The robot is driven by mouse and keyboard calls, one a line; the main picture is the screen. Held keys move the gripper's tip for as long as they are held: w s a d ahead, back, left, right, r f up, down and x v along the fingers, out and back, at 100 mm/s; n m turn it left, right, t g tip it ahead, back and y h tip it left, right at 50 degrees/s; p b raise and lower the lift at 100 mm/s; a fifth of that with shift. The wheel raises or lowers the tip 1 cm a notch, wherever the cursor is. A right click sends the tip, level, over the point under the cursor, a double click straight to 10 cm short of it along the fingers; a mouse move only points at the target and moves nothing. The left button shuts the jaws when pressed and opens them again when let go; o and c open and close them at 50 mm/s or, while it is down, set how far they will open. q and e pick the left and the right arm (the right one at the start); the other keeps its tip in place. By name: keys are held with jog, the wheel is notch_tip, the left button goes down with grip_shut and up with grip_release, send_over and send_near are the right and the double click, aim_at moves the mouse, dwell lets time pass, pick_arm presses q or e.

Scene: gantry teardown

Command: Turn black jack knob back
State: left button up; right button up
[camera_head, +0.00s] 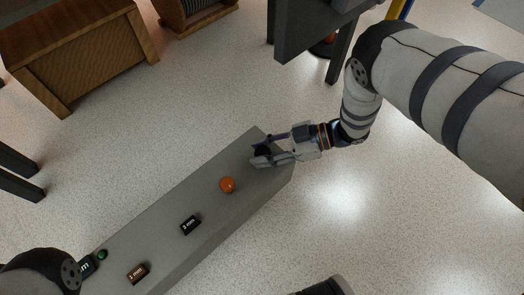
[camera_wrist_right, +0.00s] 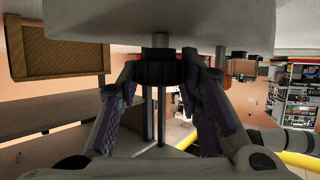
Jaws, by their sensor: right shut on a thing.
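The black jack knob (camera_wrist_right: 160,68) is a dark, ridged cylinder on a grey metal stem in the right wrist view. It sits between the two fingers of my right gripper (camera_wrist_right: 161,74), which is shut on it. In the head view my right gripper (camera_head: 262,151) reaches in from the right at the far end of a long grey beam (camera_head: 205,180). Dark material shows between its fingers there, but the knob's outline is mostly hidden. My left gripper is not visible; only part of my left arm shows at the bottom left.
On the beam are an orange ball-like knob (camera_head: 227,185), a black labelled block (camera_head: 190,225), a brown labelled block (camera_head: 138,273) and a small green knob (camera_head: 102,254). A wooden crate (camera_head: 85,50) stands at the upper left. The speckled floor around the beam is largely clear.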

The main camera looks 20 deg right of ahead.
jog(key=n+g+b, duration=0.2)
jog(key=shift+w+a+f+n+g+y, duration=0.1)
jog(key=shift+f+n+g+y, duration=0.05)
jog(key=shift+n+g+y, duration=0.2)
jog(key=shift+n+g+b, duration=0.75)
jog(key=shift+n+g, duration=0.3)
jog(key=shift+g, duration=0.4)
jog(key=o, duration=1.2)
jog(key=v, duration=1.2)
jog(key=shift+w, duration=0.1)
